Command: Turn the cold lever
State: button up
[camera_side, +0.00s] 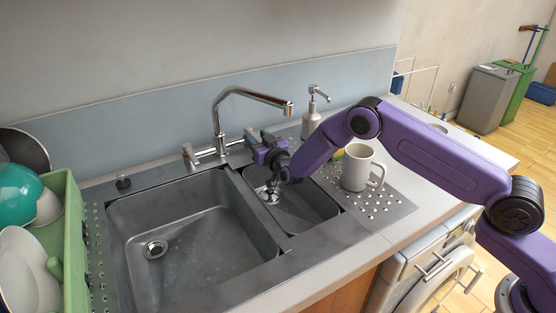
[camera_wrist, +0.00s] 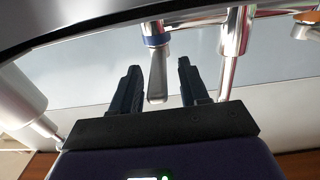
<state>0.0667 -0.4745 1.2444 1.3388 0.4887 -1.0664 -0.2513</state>
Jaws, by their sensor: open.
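The chrome tap (camera_side: 219,125) stands behind the sinks. In the wrist view, the cold lever (camera_wrist: 158,80) is a metal handle below a blue band. It lies between the two dark fingers of my gripper (camera_wrist: 159,66), with a gap visible on both sides. My gripper (camera_side: 258,137) is open at the right side of the tap in the side view, where it mostly hides the cold lever. The other lever (camera_side: 188,154) is at the left of the tap. Whether either finger touches the cold lever cannot be told.
A white mug (camera_side: 356,170) stands on the perforated drainboard. A green dish rack (camera_side: 72,225) with dishes is at the left. The large sink (camera_side: 190,235) and small sink look empty.

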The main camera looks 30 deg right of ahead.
jog(key=s, duration=1.5)
jog(key=shift+s+a, duration=0.15)
jog(key=shift+s, duration=0.05)
jog(key=s+a+r+n+g+y, duration=0.35)
jog(key=s+g, duration=0.25)
jog(key=s, duration=0.3)
jog(key=s+a+r+n+g+y, duration=0.25)
jog(key=s+a+g, duration=0.2)
jog(key=s, duration=0.45)
jog(key=s+d+r+n+g+h, duration=0.2)
jog(key=s+d+n+g, duration=0.1)
jog(key=s+d, duration=0.7)
jog(key=s+d+r+n+g+h, duration=0.1)
jog(key=s+d+n+g+h, duration=0.2)
jog(key=s+d, duration=0.6)
jog(key=s+g, duration=0.1)
jog(key=s, duration=0.4)
jog(key=shift+s+d+r+n, duration=0.35)
jog(key=shift+r+n, duration=0.05)
